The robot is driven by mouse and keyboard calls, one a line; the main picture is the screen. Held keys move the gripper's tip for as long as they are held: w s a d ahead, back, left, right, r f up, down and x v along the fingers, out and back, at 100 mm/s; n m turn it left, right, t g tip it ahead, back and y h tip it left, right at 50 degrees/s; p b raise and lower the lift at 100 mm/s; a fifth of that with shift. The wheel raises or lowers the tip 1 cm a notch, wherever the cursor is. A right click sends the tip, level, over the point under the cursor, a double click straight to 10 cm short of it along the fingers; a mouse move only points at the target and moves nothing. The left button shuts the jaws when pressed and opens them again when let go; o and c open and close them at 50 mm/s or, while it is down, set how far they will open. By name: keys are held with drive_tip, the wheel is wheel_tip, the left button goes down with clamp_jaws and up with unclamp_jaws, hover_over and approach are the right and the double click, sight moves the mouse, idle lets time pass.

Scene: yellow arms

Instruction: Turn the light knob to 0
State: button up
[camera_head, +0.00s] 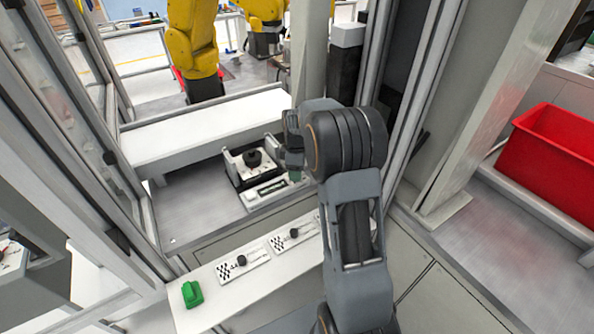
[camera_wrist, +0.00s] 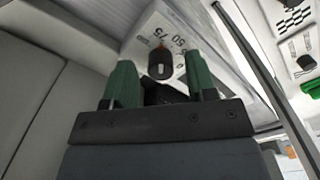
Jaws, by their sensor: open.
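The light knob (camera_head: 252,158) is black and sits on a white panel box inside the enclosure. In the wrist view the knob (camera_wrist: 160,64) stands on a white dial face with 0, 50 and 75 readable. A small orange mark on the knob's edge points towards the 75. My gripper (camera_head: 294,166) is just right of the knob in the head view, with a gap between them. In the wrist view my gripper (camera_wrist: 159,74) is open, its two green fingers apart. The knob appears between and beyond the fingertips, with nothing held.
Two small checkered panels with black knobs (camera_head: 241,261) (camera_head: 294,233) lie on the white front ledge. A green block (camera_head: 192,294) sits at its left end. Metal enclosure posts flank both sides. A red bin (camera_head: 548,150) stands at right; a yellow robot arm (camera_head: 192,45) is behind.

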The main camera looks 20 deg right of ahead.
drive_tip(key=shift+f, duration=0.35)
drive_tip(key=c, duration=0.9)
drive_tip(key=shift+c, duration=0.2)
